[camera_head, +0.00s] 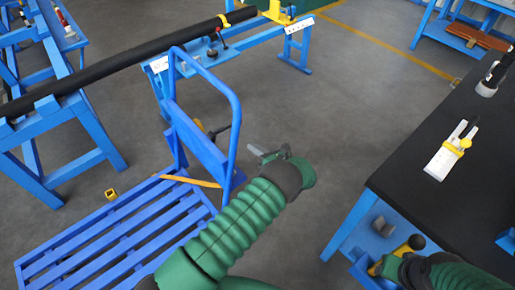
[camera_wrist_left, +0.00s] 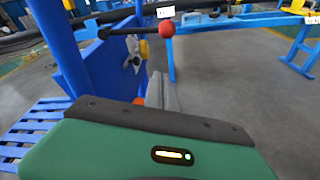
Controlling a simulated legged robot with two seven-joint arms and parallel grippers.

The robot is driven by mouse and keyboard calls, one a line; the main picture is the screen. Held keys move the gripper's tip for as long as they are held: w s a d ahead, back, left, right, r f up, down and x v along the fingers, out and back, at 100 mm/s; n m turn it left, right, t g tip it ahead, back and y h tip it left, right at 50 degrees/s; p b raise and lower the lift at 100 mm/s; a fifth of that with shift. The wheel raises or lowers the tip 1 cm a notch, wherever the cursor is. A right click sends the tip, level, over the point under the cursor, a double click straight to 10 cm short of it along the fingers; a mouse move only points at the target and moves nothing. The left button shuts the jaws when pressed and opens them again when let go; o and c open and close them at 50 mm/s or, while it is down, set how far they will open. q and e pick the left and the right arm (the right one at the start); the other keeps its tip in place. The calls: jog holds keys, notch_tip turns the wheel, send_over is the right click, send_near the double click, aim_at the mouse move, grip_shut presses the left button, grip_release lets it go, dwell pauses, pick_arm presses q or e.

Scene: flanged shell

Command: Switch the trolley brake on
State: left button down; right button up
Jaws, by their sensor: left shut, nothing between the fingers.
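The blue trolley (camera_head: 200,150) stands left of centre, with a slatted deck, an upright panel and a looped handle. A dark lever (camera_head: 222,130) sticks out from its panel. In the left wrist view, this black lever (camera_wrist_left: 130,31) ends in a red ball, beside a metal plate and a yellow part on the panel. My left gripper (camera_head: 257,153) is shut and empty, to the right of the panel and apart from the lever. Its grey fingers (camera_wrist_left: 160,92) show partly behind my wrist housing. My right arm shows at the lower right; its fingers are not clear.
A black-topped bench (camera_head: 430,185) fills the right side, carrying a white and yellow tool (camera_head: 452,148). A long black pipe (camera_head: 130,62) rests on blue stands behind the trolley. A small yellow object (camera_head: 111,194) lies by the deck. Grey floor is clear between trolley and bench.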

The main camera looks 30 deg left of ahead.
pick_arm(q)
jog(key=w+a+r, duration=0.2)
jog(key=w+a, duration=0.1)
jog(key=a, duration=0.3)
jog(key=shift+w+a, duration=0.25)
jog(key=shift+a, duration=0.15)
pick_arm(e)
jog(key=shift+a+f, duration=0.2)
jog(key=shift+f, duration=0.1)
pick_arm(q)
jog(key=shift+a+f, duration=0.1)
pick_arm(e)
jog(key=shift+a, duration=0.15)
jog(key=shift+a+r, duration=0.1)
